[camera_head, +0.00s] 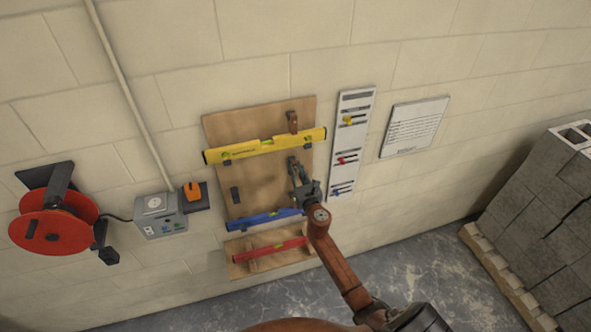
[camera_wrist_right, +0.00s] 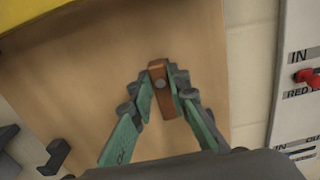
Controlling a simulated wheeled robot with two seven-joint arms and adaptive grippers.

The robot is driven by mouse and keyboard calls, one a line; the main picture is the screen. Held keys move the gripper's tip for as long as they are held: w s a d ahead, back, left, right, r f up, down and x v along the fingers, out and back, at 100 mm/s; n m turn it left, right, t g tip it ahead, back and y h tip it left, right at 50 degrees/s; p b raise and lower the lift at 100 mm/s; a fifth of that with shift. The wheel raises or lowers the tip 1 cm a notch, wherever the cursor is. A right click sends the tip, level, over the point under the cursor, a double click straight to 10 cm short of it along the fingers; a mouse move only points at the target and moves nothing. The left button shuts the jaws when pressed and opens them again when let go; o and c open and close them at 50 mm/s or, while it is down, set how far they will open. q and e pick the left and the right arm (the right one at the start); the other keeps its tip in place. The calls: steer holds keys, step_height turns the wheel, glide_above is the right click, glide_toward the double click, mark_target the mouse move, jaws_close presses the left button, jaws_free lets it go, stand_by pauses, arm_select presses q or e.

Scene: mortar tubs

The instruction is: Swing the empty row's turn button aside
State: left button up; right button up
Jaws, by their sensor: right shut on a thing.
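The empty row's turn button (camera_wrist_right: 163,92) is a small brown block with a round grey pivot, on the wooden board (camera_wrist_right: 95,75). My right gripper (camera_wrist_right: 160,82) is shut on it, one green-grey finger on each side. In the wrist view the block stands nearly upright, slightly tilted. In the head view, my right gripper (camera_head: 293,166) covers most of this button, at the board's right side between the yellow level (camera_head: 265,146) and the blue level (camera_head: 262,219). A dark holder (camera_head: 235,195) stands bare at the row's left. My left gripper is not in view.
Another turn button (camera_head: 292,121) stands upright above the yellow level. A red level (camera_head: 270,249) lies lowest. A white tag panel (camera_head: 350,140) hangs right of the board, beside a paper notice (camera_head: 414,127). Left are a socket box (camera_head: 161,215) and a red reel (camera_head: 55,222).

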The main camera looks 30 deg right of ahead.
jaws_close()
steer(key=m+b, duration=0.1)
steer(key=m, duration=0.3)
steer(key=m+b, duration=0.1)
steer(key=m, duration=0.3)
steer(key=shift+d+f, duration=0.1)
steer(key=m, duration=0.5)
steer(key=shift+b, duration=0.35)
steer(key=shift+m, duration=2.3)
steer(key=o, duration=0.7)
jaws_free()
